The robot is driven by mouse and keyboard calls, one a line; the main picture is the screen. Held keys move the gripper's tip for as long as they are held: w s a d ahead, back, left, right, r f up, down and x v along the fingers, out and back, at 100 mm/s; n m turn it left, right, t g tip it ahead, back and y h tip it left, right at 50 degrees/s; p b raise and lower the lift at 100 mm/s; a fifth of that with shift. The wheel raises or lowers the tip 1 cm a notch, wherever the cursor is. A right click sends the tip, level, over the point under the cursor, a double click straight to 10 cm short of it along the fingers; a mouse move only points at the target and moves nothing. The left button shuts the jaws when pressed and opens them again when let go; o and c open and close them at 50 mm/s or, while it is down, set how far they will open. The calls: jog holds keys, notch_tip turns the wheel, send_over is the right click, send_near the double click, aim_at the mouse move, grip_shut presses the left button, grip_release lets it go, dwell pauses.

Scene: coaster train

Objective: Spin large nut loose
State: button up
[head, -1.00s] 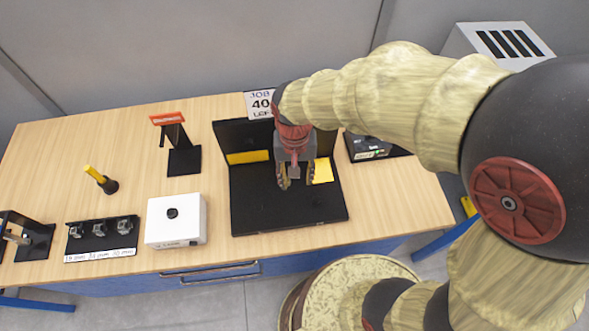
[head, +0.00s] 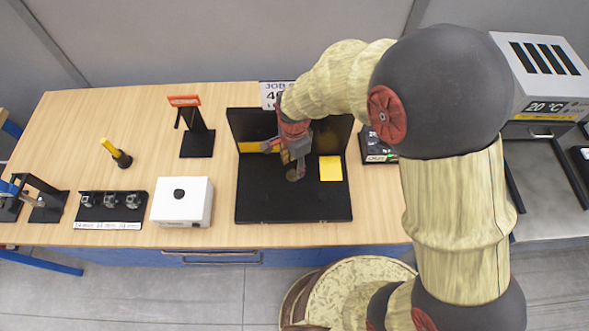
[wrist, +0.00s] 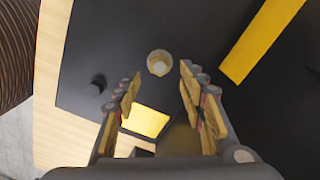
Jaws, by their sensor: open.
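My gripper (head: 288,163) is open over the black fixture (head: 262,205) at the middle of the table. In the wrist view, my two fingers (wrist: 160,80) are spread apart with nothing between them. A small pale round part with a hollow-looking end (wrist: 160,63) shows just past the fingertips, against the black surface. It could be the large nut or its stud end; I cannot tell which. No clear hex shape shows. In the head view my gripper and arm hide that spot. A small dark knob (wrist: 98,83) is to its left in the wrist view.
A yellow note (head: 330,168) and a yellow strip (wrist: 265,40) are on the fixture. Left of it stand a white box (head: 183,205), a black stand with an orange top (head: 197,142), a yellow-handled tool (head: 112,150) and a labelled rack (head: 92,210). Bare wood lies between.

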aim_at(294, 172)
jog(key=shift+f, duration=1.85)
jog(key=shift+c, duration=0.4)
grip_shut()
